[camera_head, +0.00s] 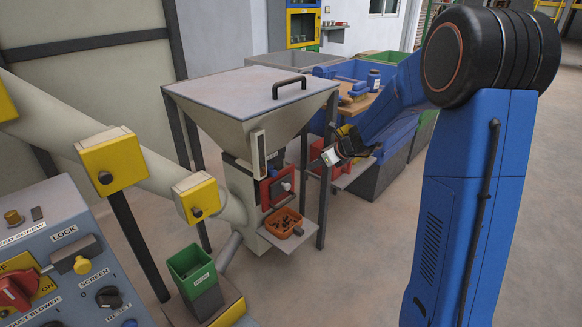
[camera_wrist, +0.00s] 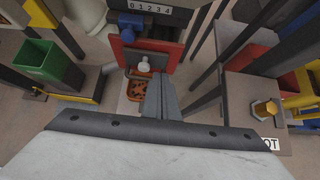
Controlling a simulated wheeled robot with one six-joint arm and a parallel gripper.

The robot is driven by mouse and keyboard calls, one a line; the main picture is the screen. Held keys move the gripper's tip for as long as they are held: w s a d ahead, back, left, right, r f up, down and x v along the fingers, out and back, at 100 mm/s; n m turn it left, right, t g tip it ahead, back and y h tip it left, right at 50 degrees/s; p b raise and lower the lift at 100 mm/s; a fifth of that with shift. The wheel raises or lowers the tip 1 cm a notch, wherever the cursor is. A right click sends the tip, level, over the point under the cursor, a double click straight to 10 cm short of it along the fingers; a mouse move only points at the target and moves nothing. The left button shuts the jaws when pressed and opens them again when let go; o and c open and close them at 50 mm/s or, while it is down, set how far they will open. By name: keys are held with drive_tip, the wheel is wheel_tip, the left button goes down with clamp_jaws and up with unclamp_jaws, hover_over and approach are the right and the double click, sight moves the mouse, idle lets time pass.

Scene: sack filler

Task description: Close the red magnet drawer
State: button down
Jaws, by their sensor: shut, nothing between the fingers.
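The red magnet drawer (camera_head: 277,189) is on the front of the sack filler, below its grey hopper. A pale round knob (camera_head: 287,186) shows on its front. I cannot tell exactly how far the drawer stands out. My gripper (camera_head: 329,157) is to the right of the drawer and higher, apart from it. In the wrist view its fingers (camera_wrist: 160,88) are together, empty, and point toward the drawer area.
An orange tray (camera_head: 283,223) with dark bits sits on a small shelf below the drawer. A green bin (camera_head: 192,266) stands to the left. Dark frame legs (camera_head: 327,180) flank the filler. A blue bench (camera_head: 345,70) with items is behind. The floor in front is clear.

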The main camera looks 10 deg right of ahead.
drive_tip(key=shift+w+a+r+x, duration=0.1)
drive_tip(key=shift+w+r+x, duration=0.2)
drive_tip(key=shift+x, duration=1.85)
drive_tip(key=shift+w+a+r+x, duration=0.15)
drive_tip(key=shift+w+r+x, duration=0.15)
drive_tip(key=shift+x, duration=1.85)
drive_tip(key=shift+w+a+r+x, duration=0.1)
drive_tip(key=shift+w+r+x, duration=0.2)
drive_tip(key=shift+x, duration=1.85)
drive_tip(key=shift+r, duration=0.1)
drive_tip(key=w+a, duration=0.2)
drive_tip(key=w, duration=0.1)
drive_tip(key=shift+w+a, duration=0.25)
drive_tip(key=shift+a, duration=0.1)
drive_tip(key=shift+w+r, duration=0.1)
drive_tip(key=shift+w, duration=0.1)
